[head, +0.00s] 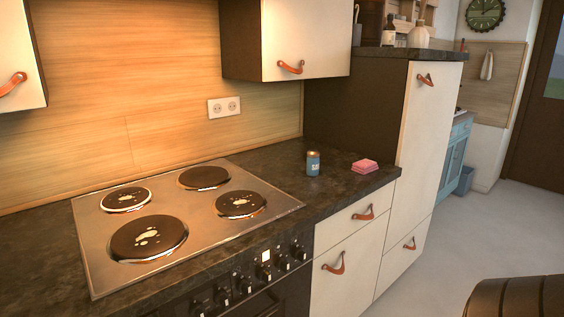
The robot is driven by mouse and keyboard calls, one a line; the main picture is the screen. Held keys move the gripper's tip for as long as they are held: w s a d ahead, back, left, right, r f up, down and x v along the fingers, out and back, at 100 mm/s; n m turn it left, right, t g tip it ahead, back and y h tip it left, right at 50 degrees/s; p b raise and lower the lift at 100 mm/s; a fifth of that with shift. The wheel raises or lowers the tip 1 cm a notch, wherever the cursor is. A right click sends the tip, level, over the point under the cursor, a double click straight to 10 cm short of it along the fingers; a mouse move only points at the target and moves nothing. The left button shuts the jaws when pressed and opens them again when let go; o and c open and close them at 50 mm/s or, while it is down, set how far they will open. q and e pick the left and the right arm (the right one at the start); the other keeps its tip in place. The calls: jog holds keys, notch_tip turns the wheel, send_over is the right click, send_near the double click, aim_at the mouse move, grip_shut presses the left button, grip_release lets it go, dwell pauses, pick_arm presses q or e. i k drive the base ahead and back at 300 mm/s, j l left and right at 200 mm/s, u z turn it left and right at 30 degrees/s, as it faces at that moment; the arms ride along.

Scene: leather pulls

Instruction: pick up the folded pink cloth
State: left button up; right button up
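The folded pink cloth (365,166) lies on the dark countertop (335,190), near its front edge and close to the tall cabinet on the right. It looks like a small, flat stack. Nothing covers it. Neither of my grippers shows in the head view.
A small blue can (313,163) stands upright left of the cloth, a short gap away. A stove top (185,215) with several burners fills the counter further left. The tall cabinet (424,120) rises just right of the cloth. A wall cupboard (305,40) hangs above.

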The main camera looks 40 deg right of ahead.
aim_at(364, 167)
jog(key=z, duration=2)
